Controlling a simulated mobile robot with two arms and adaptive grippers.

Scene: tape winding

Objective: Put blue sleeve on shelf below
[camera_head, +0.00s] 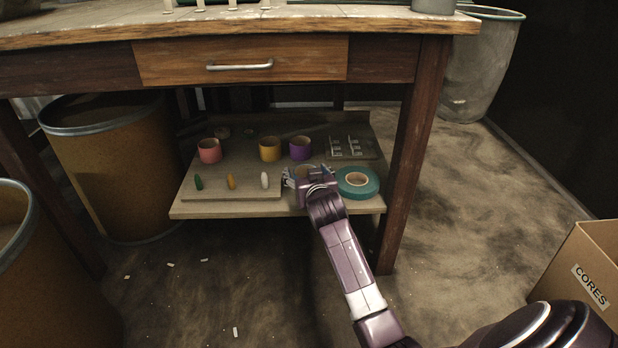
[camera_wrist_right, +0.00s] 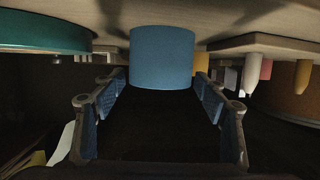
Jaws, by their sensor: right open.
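The blue sleeve (camera_wrist_right: 162,58) stands upright against the shelf surface in the right wrist view, which looks upside down. My right gripper (camera_wrist_right: 155,85) is open, with its fingertips at either side of the sleeve's near part; I cannot tell whether they touch it. In the head view my right gripper (camera_head: 309,176) is low over the front of the lower shelf (camera_head: 235,210) and mostly hides the sleeve. My left gripper is not in view.
A teal tape roll (camera_head: 358,182) lies just right of my right gripper. A board with green, orange and white pegs (camera_head: 264,180) is to its left. Red (camera_head: 209,150), yellow (camera_head: 270,149) and purple (camera_head: 300,148) sleeves stand behind. The table's drawer (camera_head: 240,62) overhangs the shelf.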

